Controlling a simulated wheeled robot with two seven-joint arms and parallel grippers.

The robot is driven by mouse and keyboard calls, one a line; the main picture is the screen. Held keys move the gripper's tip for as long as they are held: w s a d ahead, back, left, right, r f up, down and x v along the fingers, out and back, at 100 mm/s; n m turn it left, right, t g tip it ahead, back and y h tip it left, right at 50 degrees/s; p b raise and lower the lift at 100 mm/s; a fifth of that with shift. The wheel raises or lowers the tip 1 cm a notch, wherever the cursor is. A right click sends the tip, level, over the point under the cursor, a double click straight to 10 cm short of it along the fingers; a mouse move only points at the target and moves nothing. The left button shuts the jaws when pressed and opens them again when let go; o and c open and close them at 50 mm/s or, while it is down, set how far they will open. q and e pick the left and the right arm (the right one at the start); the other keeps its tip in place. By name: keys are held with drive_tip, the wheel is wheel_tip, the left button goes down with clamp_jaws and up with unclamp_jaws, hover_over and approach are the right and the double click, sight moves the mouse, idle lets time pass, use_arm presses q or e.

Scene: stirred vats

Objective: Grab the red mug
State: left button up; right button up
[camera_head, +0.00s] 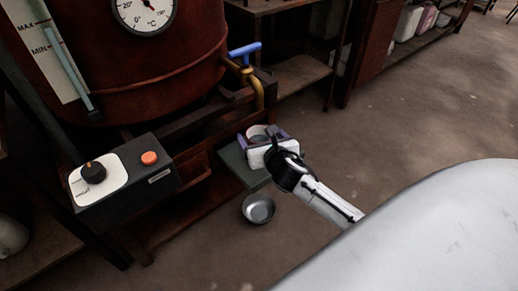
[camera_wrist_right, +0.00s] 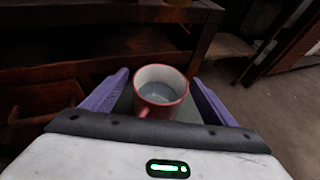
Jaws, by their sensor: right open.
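The red mug (camera_wrist_right: 160,92) stands upright between the two purple fingers of my right gripper (camera_wrist_right: 158,95) in the right wrist view. It has a pale inside with greyish liquid in it, and its handle points toward the gripper's palm. The fingers are apart on either side, and I see no firm contact. In the head view my right gripper (camera_head: 266,142) is over a small grey-green stand, and only the mug's pale opening (camera_head: 258,133) shows beyond the gripper body. My left gripper is not in view.
A large rusty-red vat (camera_head: 150,70) with a dial and a blue-handled tap (camera_head: 245,50) stands behind. A control box (camera_head: 125,178) with a knob and an orange button is at left. Open floor (camera_head: 420,110) lies to the right.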

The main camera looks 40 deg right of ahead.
drive_tip(key=c, duration=1.2)
drive_tip(key=shift+r, duration=0.15)
drive_tip(key=shift+c, duration=1.4)
